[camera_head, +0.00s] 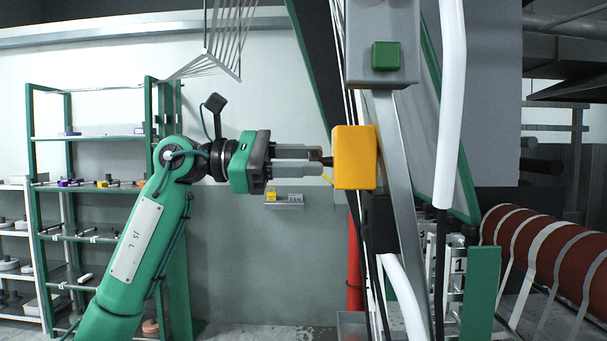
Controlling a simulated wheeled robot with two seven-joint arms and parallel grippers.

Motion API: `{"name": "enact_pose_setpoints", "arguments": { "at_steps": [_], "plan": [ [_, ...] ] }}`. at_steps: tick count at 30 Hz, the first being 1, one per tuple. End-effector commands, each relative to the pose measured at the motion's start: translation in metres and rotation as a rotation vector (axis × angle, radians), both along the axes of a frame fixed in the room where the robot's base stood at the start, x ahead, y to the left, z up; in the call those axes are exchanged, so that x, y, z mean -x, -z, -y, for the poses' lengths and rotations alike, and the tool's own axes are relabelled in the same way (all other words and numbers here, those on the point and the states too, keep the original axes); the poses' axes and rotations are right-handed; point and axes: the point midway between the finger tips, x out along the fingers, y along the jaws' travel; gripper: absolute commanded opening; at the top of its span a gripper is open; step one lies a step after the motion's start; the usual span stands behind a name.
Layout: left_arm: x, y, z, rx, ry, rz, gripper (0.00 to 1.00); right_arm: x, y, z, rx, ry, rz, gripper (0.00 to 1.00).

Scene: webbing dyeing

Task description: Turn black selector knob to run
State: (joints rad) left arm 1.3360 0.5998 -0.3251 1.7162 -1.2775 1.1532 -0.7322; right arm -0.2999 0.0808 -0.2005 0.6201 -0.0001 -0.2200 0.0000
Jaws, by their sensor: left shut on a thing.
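My left gripper (316,160) reaches in from the left, level, with its fingertips at the left side of a yellow box (355,157). It is shut on a small dark part at that side, which I take to be the black selector knob (327,161). The fingers hide most of the knob, and its setting and any markings cannot be read. The yellow box is mounted on the machine frame. My right gripper is not in view.
A grey panel with a green square button (386,55) is above the yellow box. White pipes (449,100) and slanted beams stand close on the right. A red roller with pale webbing (545,255) is at lower right. Green shelving (92,137) stands at left.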

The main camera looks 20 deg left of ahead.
Motion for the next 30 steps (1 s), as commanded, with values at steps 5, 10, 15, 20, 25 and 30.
{"name": "enact_pose_setpoints", "arguments": {
  "at_steps": [5,10,15,20,25,30],
  "plan": [
    [0.0,0.001,0.0,-0.03,0.0,0.108,0.08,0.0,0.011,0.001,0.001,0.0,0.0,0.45],
    [0.0,0.001,0.0,-0.05,0.0,0.179,0.08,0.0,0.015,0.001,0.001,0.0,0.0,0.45],
    [0.001,0.0,0.0,-0.062,0.001,0.219,0.08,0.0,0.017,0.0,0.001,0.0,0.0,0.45],
    [0.001,0.0,0.0,-0.066,0.001,0.231,0.08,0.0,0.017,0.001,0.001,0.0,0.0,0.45],
    [0.001,0.0,0.0,-0.066,0.001,0.232,0.08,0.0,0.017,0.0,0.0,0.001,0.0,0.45],
    [0.001,0.0,0.0,-0.065,0.0,0.232,0.35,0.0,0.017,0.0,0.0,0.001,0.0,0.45]
  ]
}}
